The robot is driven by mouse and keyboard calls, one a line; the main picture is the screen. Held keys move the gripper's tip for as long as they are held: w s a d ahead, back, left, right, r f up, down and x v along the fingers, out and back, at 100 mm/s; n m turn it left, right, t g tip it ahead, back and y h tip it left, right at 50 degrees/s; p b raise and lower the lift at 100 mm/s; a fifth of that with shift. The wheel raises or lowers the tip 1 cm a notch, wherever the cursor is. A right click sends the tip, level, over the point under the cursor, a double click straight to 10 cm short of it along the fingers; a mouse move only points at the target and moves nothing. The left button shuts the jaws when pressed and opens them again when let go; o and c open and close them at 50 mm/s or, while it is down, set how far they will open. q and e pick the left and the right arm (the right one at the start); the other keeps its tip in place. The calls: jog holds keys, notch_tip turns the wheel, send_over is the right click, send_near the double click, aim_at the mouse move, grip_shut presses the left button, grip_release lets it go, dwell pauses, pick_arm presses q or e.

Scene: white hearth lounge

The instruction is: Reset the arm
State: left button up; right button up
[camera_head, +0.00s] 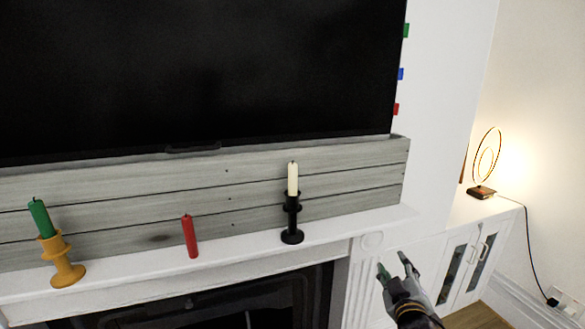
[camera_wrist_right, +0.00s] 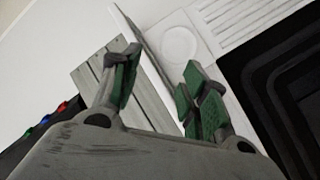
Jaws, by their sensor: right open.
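My right gripper (camera_head: 394,266) is in front of the fireplace's right pilaster, below the right end of the white mantel (camera_head: 340,226). It is open and empty, and its green-padded fingers (camera_wrist_right: 158,88) stand apart in the right wrist view. It touches none of the candles. My left gripper is in neither view.
On the mantel stand a green candle (camera_head: 40,217) in an orange holder (camera_head: 64,266), a loose red candle (camera_head: 190,237) and a white candle (camera_head: 293,179) in a black holder (camera_head: 292,226). A television (camera_head: 200,70) hangs above. A lamp (camera_head: 484,165) sits on a white cabinet (camera_head: 490,209) at right.

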jog(key=s+a+f+m+g+y, duration=0.2)
jog(key=s+f+g, duration=0.4)
jog(key=s+f, duration=0.6)
jog(key=s+a+f+m+g+y, duration=0.2)
jog(key=s+f+g, duration=0.4)
jog(key=s+f, duration=0.5)
notch_tip(320, 180, down, 32)
jog(key=s+d+g, duration=0.1)
jog(key=s+g, duration=0.1)
jog(key=s+d+f, duration=0.3)
jog(key=s+f, duration=0.7)
jog(key=s+d+f+h, duration=0.1)
jog(key=s+d+f, duration=0.3)
jog(key=s+f, duration=0.6)
jog(key=shift+s+f+n+g, duration=0.3)
jog(key=shift+s+f, duration=0.1)
jog(key=shift+s, duration=0.35)
jog(key=shift+d, duration=0.1)
